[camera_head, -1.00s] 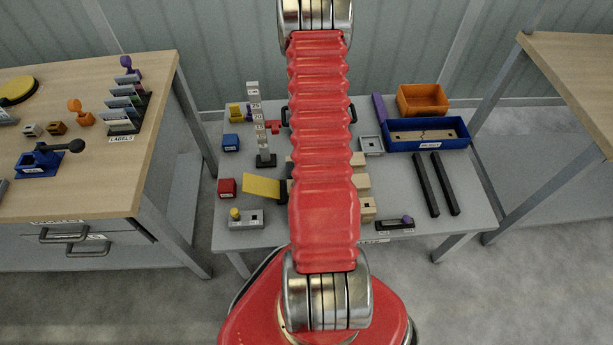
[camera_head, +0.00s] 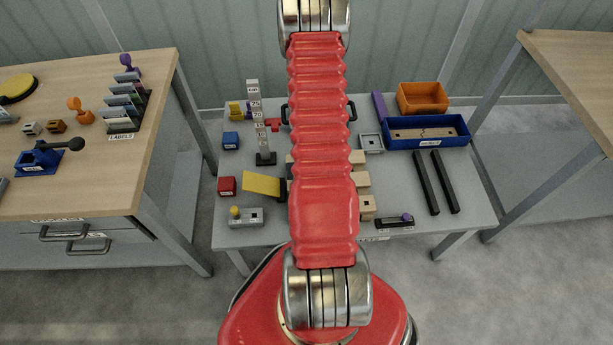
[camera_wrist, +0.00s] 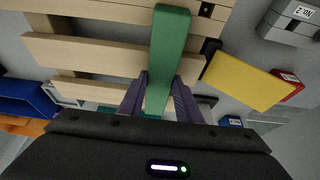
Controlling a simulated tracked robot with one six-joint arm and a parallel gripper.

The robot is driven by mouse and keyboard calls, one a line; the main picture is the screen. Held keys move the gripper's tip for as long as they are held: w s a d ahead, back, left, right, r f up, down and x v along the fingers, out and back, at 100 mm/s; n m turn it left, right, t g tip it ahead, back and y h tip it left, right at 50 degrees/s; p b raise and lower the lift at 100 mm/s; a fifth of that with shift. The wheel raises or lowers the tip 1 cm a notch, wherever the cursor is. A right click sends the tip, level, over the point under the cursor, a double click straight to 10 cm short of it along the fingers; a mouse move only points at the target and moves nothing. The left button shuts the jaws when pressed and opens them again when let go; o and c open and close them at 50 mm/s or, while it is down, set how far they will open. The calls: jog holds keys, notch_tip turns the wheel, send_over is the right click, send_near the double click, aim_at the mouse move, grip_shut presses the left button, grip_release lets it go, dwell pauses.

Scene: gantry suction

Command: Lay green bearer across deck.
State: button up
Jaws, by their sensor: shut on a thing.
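The green bearer (camera_wrist: 168,45) is a long bar in the wrist view. My gripper (camera_wrist: 160,84) is shut on it, one finger on each side. The bearer points away from the gripper and lies crosswise over the pale wooden slats of the deck (camera_wrist: 90,53). Whether it touches the slats or hangs just above them I cannot tell. In the head view my red arm hides the gripper, the bearer and most of the deck; a few slat ends (camera_head: 362,180) show to the right of the arm.
A yellow plate (camera_wrist: 245,80) sits close beside the deck. In the head view a scale post (camera_head: 257,120) stands left of the arm. A blue tray (camera_head: 400,142), an orange bin (camera_head: 422,97) and two black bars (camera_head: 427,184) lie to the right.

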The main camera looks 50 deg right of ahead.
jog(key=o, duration=1.2)
jog(key=shift+f, duration=0.1)
jog(key=v, duration=1.3)
jog(key=shift+s+r, duration=0.15)
jog(key=shift+r, duration=0.15)
jog(key=shift+a, duration=0.15)
dwell(0.5)
